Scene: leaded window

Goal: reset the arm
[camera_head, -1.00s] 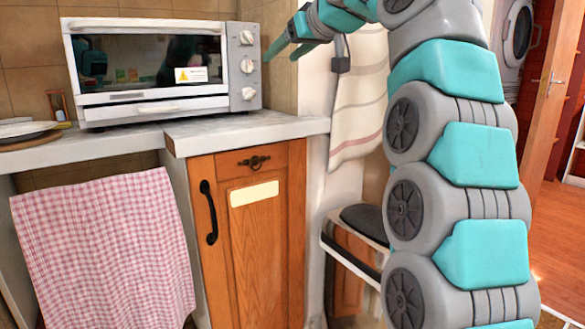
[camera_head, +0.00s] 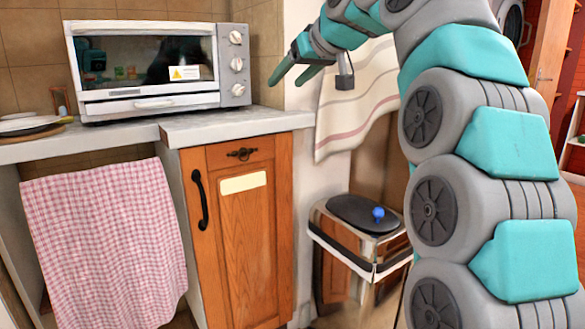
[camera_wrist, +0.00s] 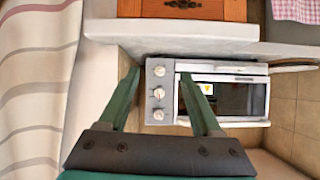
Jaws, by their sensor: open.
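My arm is teal and grey and rises along the right side of the head view. My gripper (camera_head: 283,86) hangs at its end, just right of the toaster oven (camera_head: 150,103), with its two teal fingers apart and nothing seen between them. In the wrist view my gripper (camera_wrist: 160,75) is also open, its fingers spread in front of the oven's knob panel (camera_wrist: 158,112). I cannot tell how far the fingertips are from the oven.
The worktop (camera_head: 240,122) sits above an orange wooden cabinet (camera_head: 235,240). A striped cloth (camera_head: 345,110) hangs behind my gripper. A shiny bin (camera_head: 355,258) with a dark lid and a small blue item (camera_head: 378,213) on it stands beside the cabinet. A checked cloth (camera_head: 105,240) hangs left.

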